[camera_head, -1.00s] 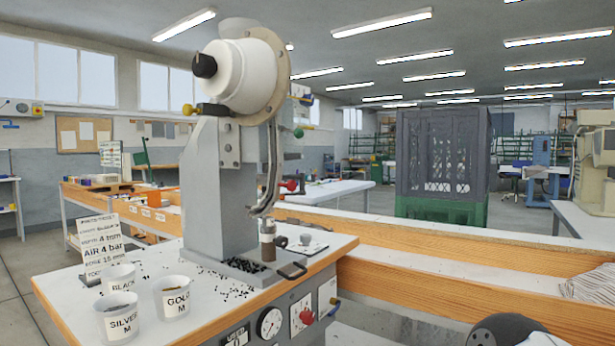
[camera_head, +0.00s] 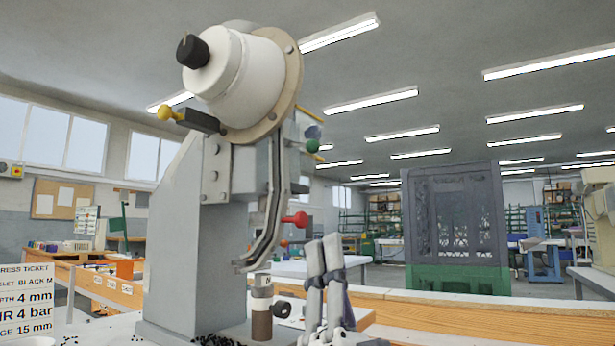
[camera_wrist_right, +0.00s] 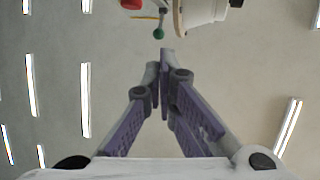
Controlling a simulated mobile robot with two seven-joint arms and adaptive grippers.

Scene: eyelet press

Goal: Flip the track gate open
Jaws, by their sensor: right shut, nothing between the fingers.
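The eyelet press has a curved metal track (camera_head: 270,215) running down from its white drum (camera_head: 238,75). A red knob (camera_head: 297,218) sticks out to the right from the lower track, and a green knob (camera_head: 312,145) sits higher on a short lever. I cannot tell which one belongs to the track gate. My right gripper (camera_head: 324,243) points up, shut and empty, just right of the track and a little below the red knob. In the right wrist view its fingertips (camera_wrist_right: 165,56) meet, with the green knob (camera_wrist_right: 158,34) beyond them. My left gripper is out of view.
A yellow knob (camera_head: 166,112) sticks out left of the press. A press ticket (camera_head: 26,300) stands at the lower left. A dark crate stack (camera_head: 460,215) stands behind, right of my gripper. The air right of the track is open.

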